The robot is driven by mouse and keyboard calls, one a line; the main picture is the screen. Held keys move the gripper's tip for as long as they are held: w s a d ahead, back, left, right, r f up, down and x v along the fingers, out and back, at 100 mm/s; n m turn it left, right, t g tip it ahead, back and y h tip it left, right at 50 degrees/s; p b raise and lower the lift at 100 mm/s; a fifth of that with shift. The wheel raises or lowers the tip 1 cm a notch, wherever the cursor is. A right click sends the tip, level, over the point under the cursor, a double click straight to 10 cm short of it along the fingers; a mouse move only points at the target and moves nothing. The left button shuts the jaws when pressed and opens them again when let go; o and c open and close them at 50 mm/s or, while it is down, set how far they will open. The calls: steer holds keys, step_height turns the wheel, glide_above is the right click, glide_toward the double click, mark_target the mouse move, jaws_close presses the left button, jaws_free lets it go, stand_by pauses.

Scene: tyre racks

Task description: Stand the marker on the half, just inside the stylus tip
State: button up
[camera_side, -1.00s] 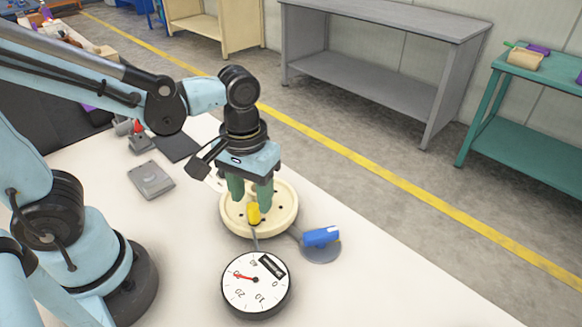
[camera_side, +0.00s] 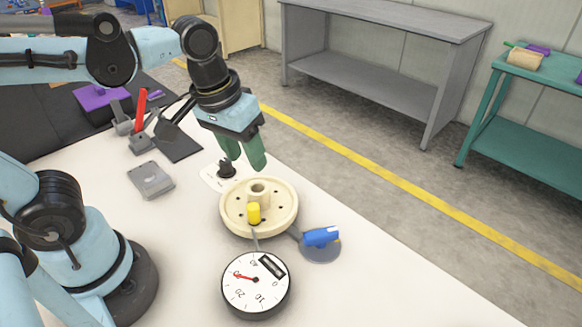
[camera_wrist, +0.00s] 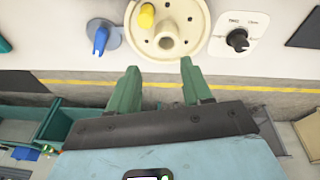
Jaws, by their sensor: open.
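The yellow marker (camera_side: 253,213) stands upright on the cream round half (camera_side: 231,218), between its raised hub and the near rim. The marker also shows in the wrist view (camera_wrist: 146,15). The thin grey stylus (camera_side: 255,240) runs from the dial gauge (camera_side: 256,284) to the half's near rim, and the marker is just inside its tip. I cannot tell whether they touch. My gripper (camera_side: 247,161) is open and empty, above and behind the half, clear of the marker. Its green fingers also show spread apart in the wrist view (camera_wrist: 160,68).
A blue clamp-like piece (camera_side: 320,237) on a grey disc sits right of the half. A black knob (camera_side: 227,168) on a white plate is behind it. A grey flat block (camera_side: 151,180) lies to the left. The bench's front right is clear.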

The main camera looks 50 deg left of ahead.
steer(key=a+t, duration=0.1)
steer(key=w+a+f+m+t, duration=0.1)
steer(key=a+t, duration=0.1)
steer(key=a+m+t, duration=0.1)
steer(key=shift+w+a+f, duration=0.15)
steer(key=shift+w+a, duration=0.15)
steer(key=shift+a, duration=0.05)
stand_by(1.0)
